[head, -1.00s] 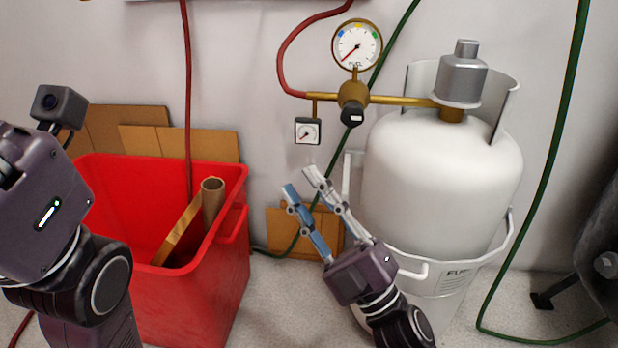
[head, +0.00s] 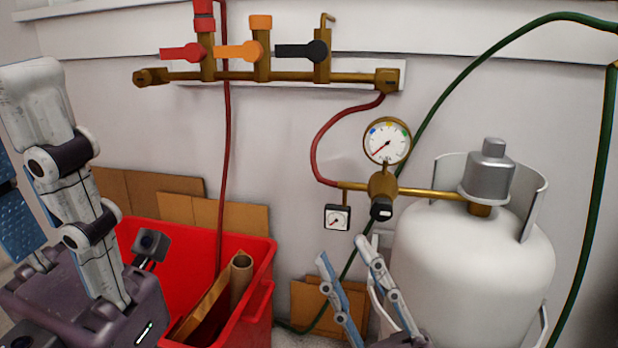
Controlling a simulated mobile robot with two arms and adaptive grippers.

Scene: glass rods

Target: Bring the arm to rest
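My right gripper (head: 342,250) is at the lower middle of the head view, fingers pointing up and spread apart, with nothing between them. It shows in front of the wall, just below a small square gauge (head: 337,218) and left of the white gas tank. My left gripper (head: 16,125) is large and close at the left edge, fingers pointing up. A gap shows between its near grey finger and the blue-padded finger, which is partly cut off by the frame. I see nothing held in it. The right wrist is cut off at the bottom.
A red bin (head: 258,290) with a cardboard tube (head: 241,275) stands behind my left gripper. The white tank (head: 470,270) is at the right, with a round gauge (head: 387,142) beside it. A brass manifold (head: 290,76) with coloured valve handles crosses the wall. Hoses hang down.

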